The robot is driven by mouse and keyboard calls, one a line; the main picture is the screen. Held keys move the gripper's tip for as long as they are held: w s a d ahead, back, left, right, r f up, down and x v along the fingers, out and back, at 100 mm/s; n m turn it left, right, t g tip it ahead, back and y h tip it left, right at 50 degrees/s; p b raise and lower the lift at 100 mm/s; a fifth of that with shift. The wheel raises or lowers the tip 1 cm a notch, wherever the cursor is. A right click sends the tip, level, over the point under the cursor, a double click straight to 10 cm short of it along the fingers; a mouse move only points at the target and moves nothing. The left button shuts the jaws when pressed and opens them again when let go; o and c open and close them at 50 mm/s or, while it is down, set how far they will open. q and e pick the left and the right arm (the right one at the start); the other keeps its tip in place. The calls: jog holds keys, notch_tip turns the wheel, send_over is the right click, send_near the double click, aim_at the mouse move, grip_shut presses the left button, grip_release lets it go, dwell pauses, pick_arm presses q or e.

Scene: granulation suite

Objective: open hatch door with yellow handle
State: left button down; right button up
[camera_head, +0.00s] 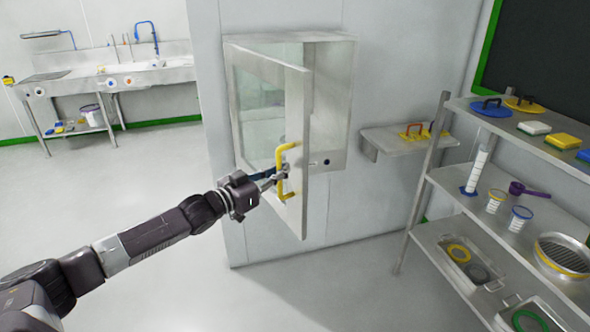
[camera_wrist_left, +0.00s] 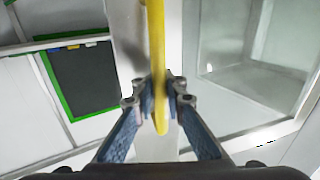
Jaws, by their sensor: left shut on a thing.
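The hatch door (camera_head: 297,115) is a pale framed glass panel standing swung open from the wall hatch box (camera_head: 333,95), in the head view. Its yellow handle (camera_head: 279,172) is a vertical bar on the door's free edge. My left gripper (camera_head: 280,174) is shut on the handle's lower part. In the left wrist view the yellow handle (camera_wrist_left: 156,60) runs between the two fingers of my left gripper (camera_wrist_left: 160,105). The glass-walled inside of the hatch (camera_wrist_left: 260,50) shows to the right there. My right gripper is in neither view.
A rack (camera_head: 470,190) with sieves, cups and a cylinder stands at the right. A small wall shelf (camera_head: 395,142) with yellow-handled items is right of the hatch. A steel sink bench (camera_head: 110,80) is at the back left. The floor (camera_head: 150,190) at the left is clear.

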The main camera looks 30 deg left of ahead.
pick_arm(q)
jog(key=s+a+m+g+h+b, duration=0.4)
jog(key=s+a+h+b, duration=0.3)
jog(key=s+a, duration=0.8)
jog(key=shift+s+a+f+m+h+b, duration=0.3)
jog(key=shift+a+m+b, duration=0.5)
jog(key=shift+a, duration=0.35)
jog(key=shift+s, duration=0.1)
jog(key=c, duration=2.3)
grip_release()
jog(key=o, duration=0.3)
jog(key=shift+s+r, duration=0.2)
jog(key=shift+r, duration=0.1)
jog(key=shift+w+a, duration=0.1)
jog(key=shift+a, duration=0.1)
